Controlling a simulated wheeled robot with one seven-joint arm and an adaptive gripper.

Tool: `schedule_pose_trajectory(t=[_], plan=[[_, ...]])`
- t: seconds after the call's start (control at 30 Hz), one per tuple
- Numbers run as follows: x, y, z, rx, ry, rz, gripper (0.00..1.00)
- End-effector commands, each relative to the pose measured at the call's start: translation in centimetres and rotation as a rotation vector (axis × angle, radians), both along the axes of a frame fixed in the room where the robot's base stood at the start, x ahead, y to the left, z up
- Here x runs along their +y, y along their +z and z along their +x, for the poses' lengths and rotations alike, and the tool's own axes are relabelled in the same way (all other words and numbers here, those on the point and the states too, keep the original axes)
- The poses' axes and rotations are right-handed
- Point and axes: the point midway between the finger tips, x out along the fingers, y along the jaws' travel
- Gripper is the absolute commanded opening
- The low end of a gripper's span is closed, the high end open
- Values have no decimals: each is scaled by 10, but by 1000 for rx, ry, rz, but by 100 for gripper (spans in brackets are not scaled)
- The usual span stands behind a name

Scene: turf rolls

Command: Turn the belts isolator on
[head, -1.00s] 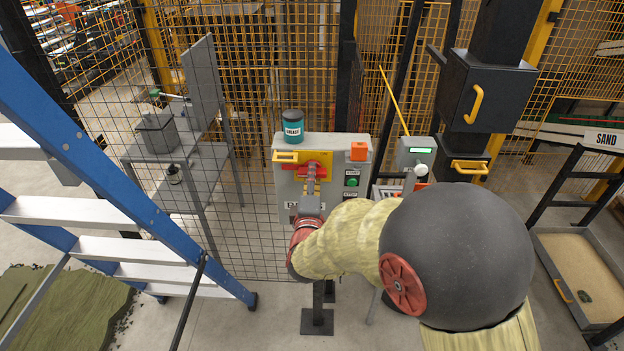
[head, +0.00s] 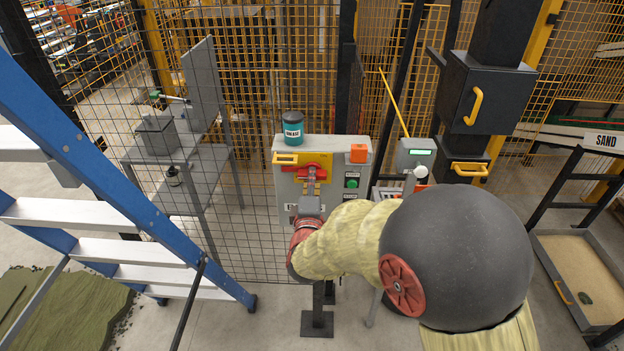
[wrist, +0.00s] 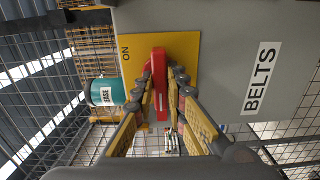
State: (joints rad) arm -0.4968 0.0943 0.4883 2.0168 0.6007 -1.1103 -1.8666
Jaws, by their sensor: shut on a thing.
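The belts isolator is a grey box (head: 283,190) on a post at the mesh fence. In the wrist view the box (wrist: 225,60) carries a BELTS label (wrist: 262,77) and a yellow plate (wrist: 185,48) marked ON. A red handle (wrist: 159,85) stands on the yellow plate; it also shows in the head view (head: 322,160), lying roughly crosswise on the box. My gripper (wrist: 163,98) has its fingers on either side of the handle and is shut on it. In the head view my gripper (head: 311,182) reaches the box from below.
A teal grease jar (head: 293,127) stands on the box top, close to the handle. An orange block (head: 358,153) and a green button (head: 352,183) are at the box's right. A blue stepladder (head: 130,190) stands at left, a sand tray (head: 545,255) at right.

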Motion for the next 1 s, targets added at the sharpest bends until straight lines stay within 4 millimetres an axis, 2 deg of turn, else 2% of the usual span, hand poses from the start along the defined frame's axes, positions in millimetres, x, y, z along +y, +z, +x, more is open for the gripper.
schedule_pose_trajectory(t=[0.47, 1.0], plan=[[0, -2, 0, -2, 0, 77, 0], [0, -3, -1, -15, 0, 536, 0]])
